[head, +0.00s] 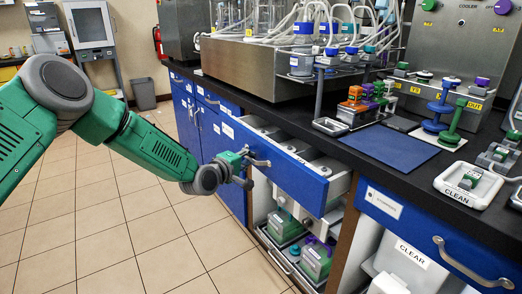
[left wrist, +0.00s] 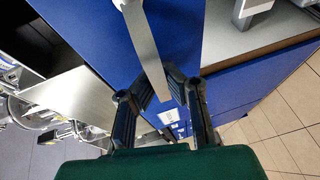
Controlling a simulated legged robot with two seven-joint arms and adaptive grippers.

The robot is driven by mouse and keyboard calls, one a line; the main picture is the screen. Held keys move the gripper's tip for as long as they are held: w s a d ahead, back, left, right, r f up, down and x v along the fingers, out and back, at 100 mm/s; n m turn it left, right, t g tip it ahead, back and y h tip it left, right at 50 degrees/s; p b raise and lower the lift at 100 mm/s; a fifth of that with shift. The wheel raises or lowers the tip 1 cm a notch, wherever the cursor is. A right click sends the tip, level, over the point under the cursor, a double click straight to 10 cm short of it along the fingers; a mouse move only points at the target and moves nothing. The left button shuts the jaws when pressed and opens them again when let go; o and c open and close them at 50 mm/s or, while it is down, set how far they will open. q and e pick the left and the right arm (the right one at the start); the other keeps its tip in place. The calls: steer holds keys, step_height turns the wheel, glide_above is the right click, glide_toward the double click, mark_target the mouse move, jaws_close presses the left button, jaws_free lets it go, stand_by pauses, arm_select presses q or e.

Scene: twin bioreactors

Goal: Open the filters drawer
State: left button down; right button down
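A drawer with a blue front (head: 290,176) stands pulled out from under the black counter. Its label is too small to read, so I cannot tell by it that this is the filters drawer. Grey and white items show inside it. My left gripper (head: 248,166) is at the left part of this front, at its handle. In the left wrist view, the grey strip handle (left wrist: 146,48) runs between the two dark fingers of the left gripper (left wrist: 162,88), which close in on it from both sides. My right gripper is not in view.
Below the open drawer, a lower compartment holds green and grey items (head: 284,226). The counter (head: 330,148) above carries racks and a blue mat (head: 388,147). The tiled floor (head: 130,225) at left is free.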

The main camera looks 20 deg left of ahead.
arm_select(q)
steer(key=s+a+p, duration=0.6)
steer(key=s+a, duration=0.8)
steer(key=s, duration=0.4)
steer(key=shift+s+f, duration=0.3)
steer(key=c, duration=1.6)
jaws_free()
steer(key=shift+w+a, duration=0.1)
steer(key=shift+c, duration=0.2)
steer(key=shift+r, duration=0.1)
steer(key=v, duration=1.2)
